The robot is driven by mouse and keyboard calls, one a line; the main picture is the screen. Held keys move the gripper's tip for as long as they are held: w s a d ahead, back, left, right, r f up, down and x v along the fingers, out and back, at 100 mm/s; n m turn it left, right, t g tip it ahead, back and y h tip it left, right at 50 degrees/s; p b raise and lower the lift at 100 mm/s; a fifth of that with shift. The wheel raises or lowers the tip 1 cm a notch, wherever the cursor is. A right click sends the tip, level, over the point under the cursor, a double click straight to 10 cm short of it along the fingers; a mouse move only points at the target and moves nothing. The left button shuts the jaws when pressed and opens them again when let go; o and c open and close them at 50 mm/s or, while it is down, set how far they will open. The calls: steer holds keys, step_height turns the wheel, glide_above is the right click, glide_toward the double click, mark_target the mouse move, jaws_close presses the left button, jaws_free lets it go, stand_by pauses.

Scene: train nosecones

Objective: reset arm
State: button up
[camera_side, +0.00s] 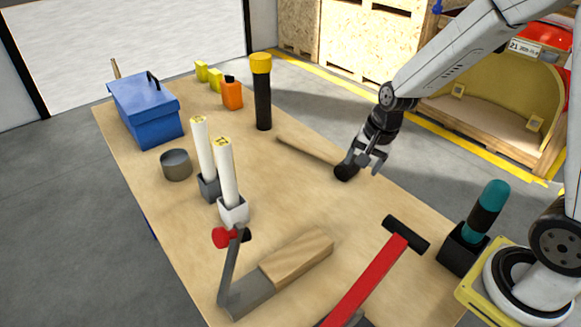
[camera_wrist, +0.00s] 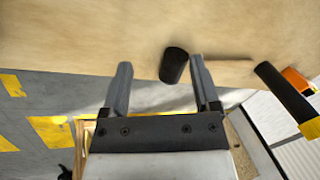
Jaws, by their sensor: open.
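My gripper (camera_side: 366,163) is low over the right edge of the wooden table (camera_side: 290,210), with its fingers pointing down. In the wrist view my gripper (camera_wrist: 161,63) shows two grey fingers spread apart with nothing clamped between them. A mallet with a black head (camera_side: 345,172) and a wooden handle (camera_side: 308,150) lies on the table right beside the fingers. In the wrist view the black head (camera_wrist: 174,66) appears between the fingertips, nearer the right one. The handle (camera_wrist: 232,71) runs off to the right, partly behind that finger. I cannot tell whether a finger touches the mallet.
A black cylinder with a yellow top (camera_side: 262,92) stands behind the mallet. A red-handled hammer (camera_side: 368,280), a teal-and-black tool in a holder (camera_side: 487,210) and two white sticks (camera_side: 227,172) stand or lie nearer. A blue toolbox (camera_side: 146,110) is far left.

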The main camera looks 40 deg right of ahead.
steer(key=s+a+n+h, duration=0.1)
steer(key=s+a+n, duration=0.1)
steer(key=s+n, duration=0.7)
steer(key=shift+s+a+r+n, duration=0.15)
steer(key=shift+a+r+n, duration=0.2)
steer(key=shift+n, duration=1.15)
